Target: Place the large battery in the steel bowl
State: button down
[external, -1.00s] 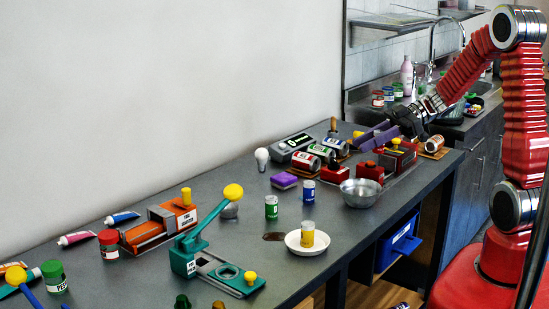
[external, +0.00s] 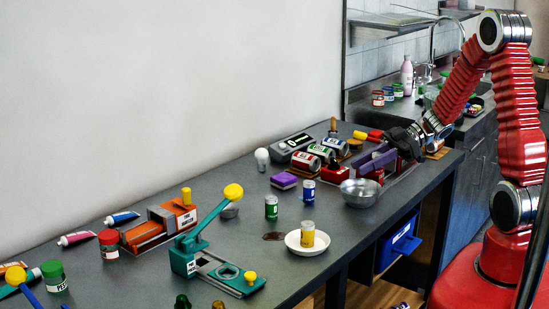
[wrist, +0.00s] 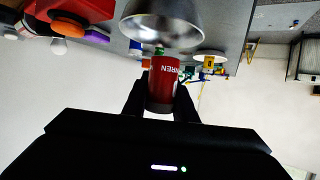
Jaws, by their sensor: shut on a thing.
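My gripper (external: 376,160) hangs over the far right part of the bench, just behind the steel bowl (external: 360,192). In the wrist view its dark fingers (wrist: 162,88) are shut on a red cylinder with white lettering (wrist: 163,84), apparently the large battery. The fingers grip it from both sides. The cylinder is outside the bowl.
Blue (external: 308,191) and green (external: 271,207) cylinders stand left of the bowl. A yellow cylinder (external: 307,233) stands on a white plate (external: 294,244). A teal press (external: 220,270) stands farther left. The bench edge is close to the bowl.

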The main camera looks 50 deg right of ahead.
jog(key=shift+f, duration=1.75)
jog(key=shift+f, duration=0.15)
jog(key=c, duration=1.4)
grip_release()
jog(key=shift+c, duration=0.2)
jog(key=shift+d+r, duration=0.1)
jog(key=shift+r, duration=0.1)
jog(key=v, duration=1.1)
jog(key=shift+s+d, duration=0.25)
jog(key=shift+s, duration=0.05)
jog(key=shift+w+r, duration=0.1)
